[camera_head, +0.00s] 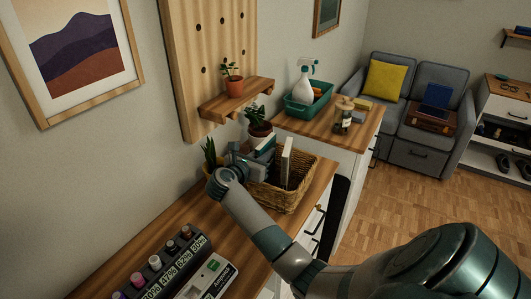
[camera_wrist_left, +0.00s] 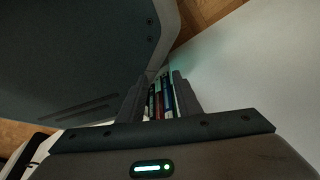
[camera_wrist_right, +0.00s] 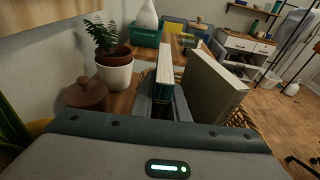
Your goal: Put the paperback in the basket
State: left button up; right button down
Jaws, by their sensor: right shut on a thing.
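The wicker basket (camera_head: 292,203) stands on the wooden top, and part of its rim (camera_wrist_right: 243,113) shows in the right wrist view. My right gripper (camera_head: 250,163) is shut on a dark teal book with pale page edges, the paperback (camera_wrist_right: 165,72). It holds the book upright, over or inside the left part of the basket; I cannot tell whether the book touches the bottom. A pale grey book (camera_wrist_right: 215,86) stands in the basket, slightly tilted, right of the held one. My left gripper (camera_wrist_left: 160,92) is open and empty, away from the basket and outside the head view.
A potted plant (camera_head: 258,124) stands behind the basket, and a spiky plant (camera_head: 210,151) and a brown lidded pot (camera_wrist_right: 88,94) are close beside the right gripper. A marker rack (camera_head: 153,262) lies nearer. Several coloured spines (camera_wrist_left: 161,97) show beyond the left fingers.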

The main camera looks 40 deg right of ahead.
aim_at(257, 155)
jog(key=c, duration=1.7)
grip_release()
pick_arm(q)
jog(key=shift+w+d+r, duration=0.1)
jog(key=shift+w, duration=0.6)
jog(key=shift+s, duration=0.1)
